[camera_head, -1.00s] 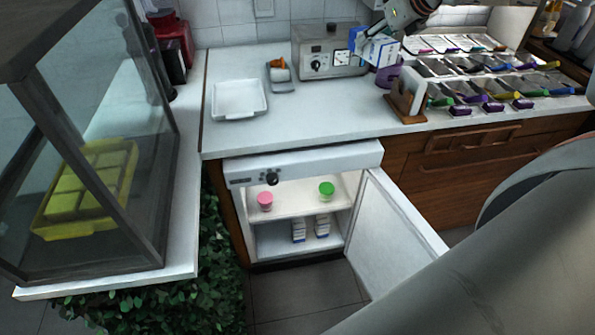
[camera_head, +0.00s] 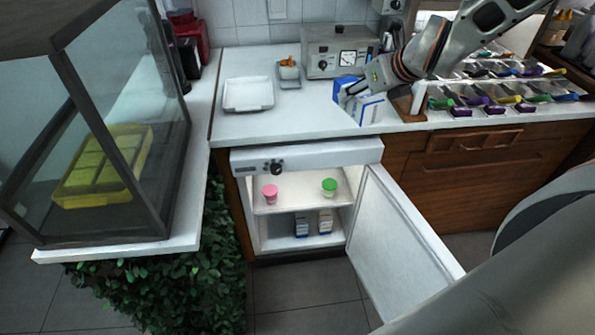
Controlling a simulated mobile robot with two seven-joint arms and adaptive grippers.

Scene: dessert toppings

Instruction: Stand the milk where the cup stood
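A blue and white milk carton (camera_head: 369,110) is between the fingers of my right gripper (camera_head: 356,92), over the counter left of the wooden holder. The gripper looks shut on it, and a dark finger crosses its face. I cannot tell whether the carton's base touches the counter. A small cup with orange-brown contents (camera_head: 288,70) stands on a small grey tray (camera_head: 290,85) at the back of the counter. Inside the open fridge, a pink cup (camera_head: 270,193) and a green-topped cup (camera_head: 329,186) stand on the upper shelf. My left gripper is not in view.
A white square tray (camera_head: 248,107) lies on the left of the counter (camera_head: 300,120). A metal appliance (camera_head: 338,52) stands behind. Two cartons (camera_head: 325,222) are on the lower fridge shelf. The fridge door (camera_head: 400,235) stands open. Topping trays (camera_head: 500,95) fill the right.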

